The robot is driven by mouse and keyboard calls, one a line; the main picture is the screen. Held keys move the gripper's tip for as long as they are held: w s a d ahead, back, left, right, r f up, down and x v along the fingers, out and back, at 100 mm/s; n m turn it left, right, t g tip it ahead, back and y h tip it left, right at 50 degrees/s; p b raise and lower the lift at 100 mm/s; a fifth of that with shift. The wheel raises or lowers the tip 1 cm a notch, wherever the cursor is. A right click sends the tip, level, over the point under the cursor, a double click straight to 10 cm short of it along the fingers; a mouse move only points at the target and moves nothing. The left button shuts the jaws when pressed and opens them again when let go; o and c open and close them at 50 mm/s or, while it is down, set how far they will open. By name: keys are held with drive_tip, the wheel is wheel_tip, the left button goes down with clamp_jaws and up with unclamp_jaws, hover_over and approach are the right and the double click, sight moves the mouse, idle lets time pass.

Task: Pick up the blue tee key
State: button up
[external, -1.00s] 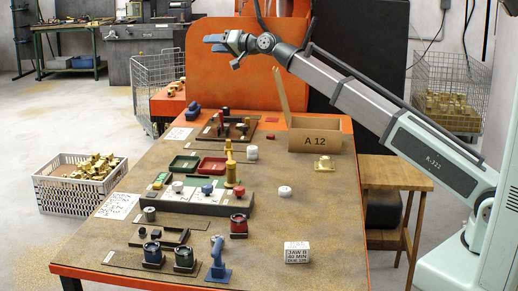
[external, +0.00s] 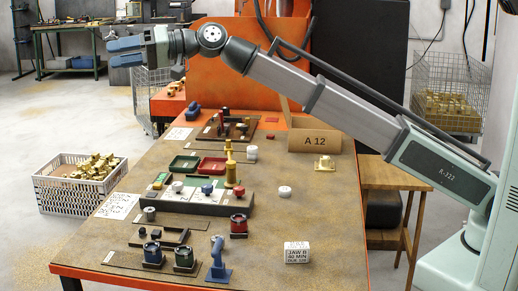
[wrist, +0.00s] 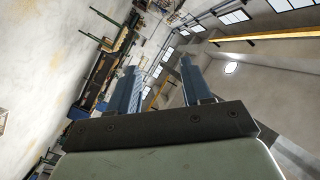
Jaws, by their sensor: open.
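A blue upright piece with a flat base and a bent top (external: 218,262) stands near the table's front edge. Another small blue piece (external: 193,114) lies at the table's back left. I cannot tell for sure which of these, if either, is the blue tee key. My gripper (external: 112,52) is open and empty, high above the table's back left, with its blue fingers pointing left. In the wrist view both fingers (wrist: 159,68) are apart with nothing between them. That view shows the floor, a far bench and the ceiling, and no tee key.
The workbench (external: 300,215) holds red and green trays (external: 198,164), dark pots (external: 184,258) and a brass post (external: 229,165). A white labelled block (external: 296,252) sits at the front. The table's right middle is mostly clear.

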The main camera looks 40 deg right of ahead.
drive_tip(key=s+a+f+n+g, duration=0.3)
drive_tip(key=s+a, duration=0.1)
drive_tip(key=s, duration=0.3)
drive_tip(key=n+g+h, duration=0.3)
drive_tip(key=n+h, duration=1.3)
drive_tip(key=n, duration=0.3)
hover_over(217, 245)
wheel_tip(217, 245, down, 25)
drive_tip(key=shift+n, duration=0.3)
wheel_tip(217, 245, down, 7)
drive_tip(key=shift+d+f, duration=0.1)
drive_tip(key=shift+f, duration=0.05)
drive_tip(key=shift+w+f, duration=0.1)
drive_tip(key=shift+f, duration=3.2)
drive_tip(key=shift+c, duration=0.3)
clamp_jaws()
